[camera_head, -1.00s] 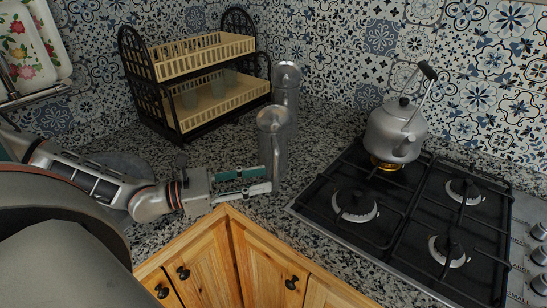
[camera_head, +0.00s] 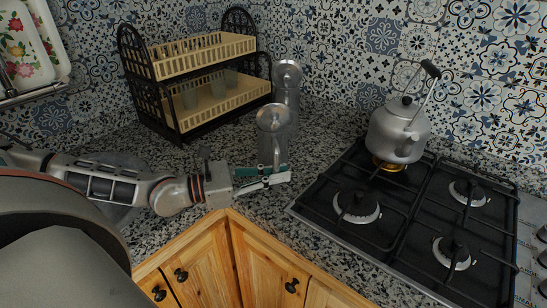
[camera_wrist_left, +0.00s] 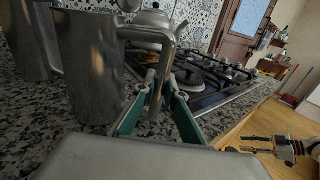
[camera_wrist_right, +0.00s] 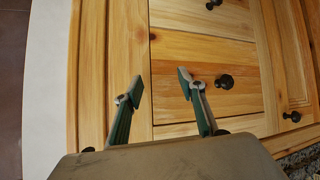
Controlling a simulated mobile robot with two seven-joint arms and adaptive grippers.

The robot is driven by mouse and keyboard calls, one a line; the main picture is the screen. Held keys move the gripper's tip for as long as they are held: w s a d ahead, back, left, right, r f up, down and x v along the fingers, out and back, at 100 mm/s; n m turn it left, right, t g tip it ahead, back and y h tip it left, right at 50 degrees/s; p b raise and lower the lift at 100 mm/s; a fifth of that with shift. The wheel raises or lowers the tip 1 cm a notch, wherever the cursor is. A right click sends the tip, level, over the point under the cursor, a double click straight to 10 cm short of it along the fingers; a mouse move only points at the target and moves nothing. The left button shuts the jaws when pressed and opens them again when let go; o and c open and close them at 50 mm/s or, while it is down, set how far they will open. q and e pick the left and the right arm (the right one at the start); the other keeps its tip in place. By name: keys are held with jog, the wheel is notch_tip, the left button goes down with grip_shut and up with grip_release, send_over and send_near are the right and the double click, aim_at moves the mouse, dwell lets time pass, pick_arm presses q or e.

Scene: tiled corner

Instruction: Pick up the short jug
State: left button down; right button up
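Two grey metallic-looking jugs stand on the granite counter in the head view. The front jug (camera_head: 272,127) is close to the counter's inner corner; the back jug (camera_head: 288,84) stands behind it. I cannot tell surely which is shorter. My left gripper (camera_head: 283,174) is at the front jug's handle side. In the left wrist view the front jug (camera_wrist_left: 90,65) is upright, and its handle (camera_wrist_left: 160,45) passes between my left fingers (camera_wrist_left: 163,84), which are drawn in against it. My right gripper (camera_wrist_right: 160,83) is open and empty, facing wooden cabinet fronts.
A black gas hob (camera_head: 400,215) lies right of the jugs, with a kettle (camera_head: 398,130) on its back burner. A two-tier rack (camera_head: 190,85) with glasses stands behind left. Tiled walls close off the back. Wooden cabinets (camera_head: 205,262) are below the counter edge.

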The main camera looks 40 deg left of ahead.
pick_arm(q)
jog(key=shift+r, duration=0.15)
jog(key=shift+r+p, duration=0.4)
jog(key=shift+r, duration=1)
notch_tip(320, 180, up, 14)
jog(key=p, duration=0.2)
jog(key=shift+p, duration=0.35)
notch_tip(320, 180, up, 3)
jog(key=c, duration=2.7)
grip_release()
grip_shut()
